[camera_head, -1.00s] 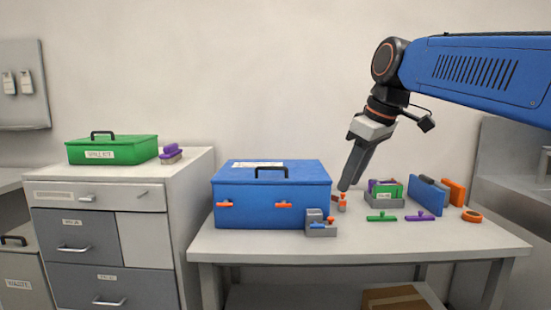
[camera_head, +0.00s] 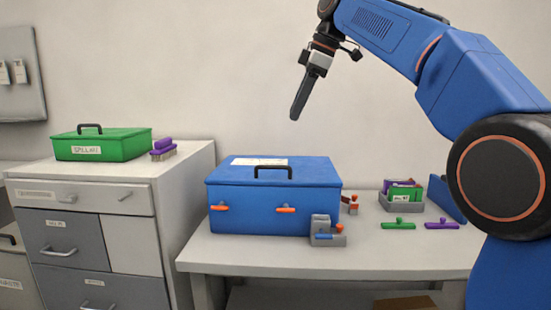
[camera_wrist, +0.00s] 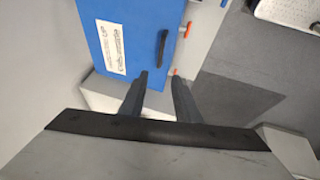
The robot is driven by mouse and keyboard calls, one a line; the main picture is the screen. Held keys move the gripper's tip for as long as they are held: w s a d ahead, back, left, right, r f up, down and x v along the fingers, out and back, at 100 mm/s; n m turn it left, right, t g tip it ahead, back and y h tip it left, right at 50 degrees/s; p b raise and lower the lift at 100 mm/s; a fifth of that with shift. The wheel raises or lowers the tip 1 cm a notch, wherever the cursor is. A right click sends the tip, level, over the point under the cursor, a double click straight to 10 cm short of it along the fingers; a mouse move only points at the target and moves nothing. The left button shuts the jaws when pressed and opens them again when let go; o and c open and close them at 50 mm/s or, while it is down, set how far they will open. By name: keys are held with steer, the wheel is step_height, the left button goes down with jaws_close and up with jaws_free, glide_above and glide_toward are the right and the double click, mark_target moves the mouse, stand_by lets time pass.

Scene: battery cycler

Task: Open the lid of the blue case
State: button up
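The blue case (camera_head: 262,208) stands on the workbench with its lid down. Its lid has a black handle (camera_head: 273,169) and a white label (camera_head: 259,161) on top. Two orange latches, a left one (camera_head: 220,207) and a right one (camera_head: 286,209), are on its front. My gripper (camera_head: 294,117) hangs in the air above the case's back right part, apart from it. In the wrist view the two fingers of my gripper (camera_wrist: 157,85) stand apart with nothing between them, and the blue lid (camera_wrist: 140,30) with its black handle (camera_wrist: 161,48) lies beyond them.
A grey block holder (camera_head: 327,238) stands by the case's front right corner. Green (camera_head: 398,224) and purple (camera_head: 441,224) clamps and a grey bin (camera_head: 402,204) are to the right.

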mark_target(274, 167)
steer(key=x, duration=1.6)
steer(key=shift+a+f, duration=0.1)
steer(key=shift+f, duration=0.1)
jaws_close()
